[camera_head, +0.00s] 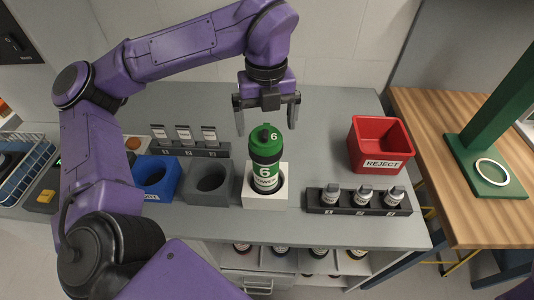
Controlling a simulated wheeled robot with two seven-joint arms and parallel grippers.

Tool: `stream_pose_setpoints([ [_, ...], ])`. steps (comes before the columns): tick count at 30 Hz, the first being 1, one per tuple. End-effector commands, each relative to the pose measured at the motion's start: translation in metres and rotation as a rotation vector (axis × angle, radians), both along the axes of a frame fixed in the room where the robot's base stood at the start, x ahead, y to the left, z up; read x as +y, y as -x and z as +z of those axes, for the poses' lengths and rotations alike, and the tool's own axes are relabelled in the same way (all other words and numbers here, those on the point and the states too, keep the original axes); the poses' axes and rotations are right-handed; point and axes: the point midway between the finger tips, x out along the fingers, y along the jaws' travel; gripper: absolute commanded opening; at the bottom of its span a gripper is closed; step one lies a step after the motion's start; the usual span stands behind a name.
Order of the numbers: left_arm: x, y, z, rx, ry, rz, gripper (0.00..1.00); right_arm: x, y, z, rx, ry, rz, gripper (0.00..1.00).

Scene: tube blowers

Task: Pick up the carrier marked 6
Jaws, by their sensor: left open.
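My left gripper (266,115) is open and empty, pointing down. Its two fingers are spread on either side of the carrier's top in the picture, around or just above the cap; they do not appear to touch it. My right gripper is not in view.
A dark grey holder (211,198) with an empty hole and a blue holder (157,190) stand left of the carrier. A rack (318,204) of small bottles is at right, another rack (190,149) behind left. A red REJECT bin (381,165) stands at back right.

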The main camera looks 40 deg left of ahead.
Motion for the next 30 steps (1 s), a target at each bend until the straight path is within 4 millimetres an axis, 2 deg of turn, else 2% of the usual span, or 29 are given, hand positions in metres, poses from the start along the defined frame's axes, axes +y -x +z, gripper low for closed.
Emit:
stream_pose_setpoints([
  [3, 0.001, 0.000, -0.017, 0.001, 0.000, 0.002, 1.00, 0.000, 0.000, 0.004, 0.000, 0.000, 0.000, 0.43],
  [8, 0.000, 0.001, -0.033, 0.003, 0.000, 0.002, 1.00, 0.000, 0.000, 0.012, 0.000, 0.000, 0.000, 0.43],
  [15, 0.000, 0.001, -0.070, 0.003, 0.001, 0.003, 1.00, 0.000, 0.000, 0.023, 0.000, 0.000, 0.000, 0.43],
  [23, 0.000, 0.001, -0.076, -0.001, 0.001, 0.005, 1.00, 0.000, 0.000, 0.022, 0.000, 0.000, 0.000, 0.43],
  [26, 0.000, 0.001, -0.076, -0.001, 0.001, 0.005, 0.71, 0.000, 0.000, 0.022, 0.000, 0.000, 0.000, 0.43],
  [30, 0.000, 0.001, -0.076, -0.001, 0.001, 0.005, 0.26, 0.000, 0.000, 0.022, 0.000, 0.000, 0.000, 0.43],
])
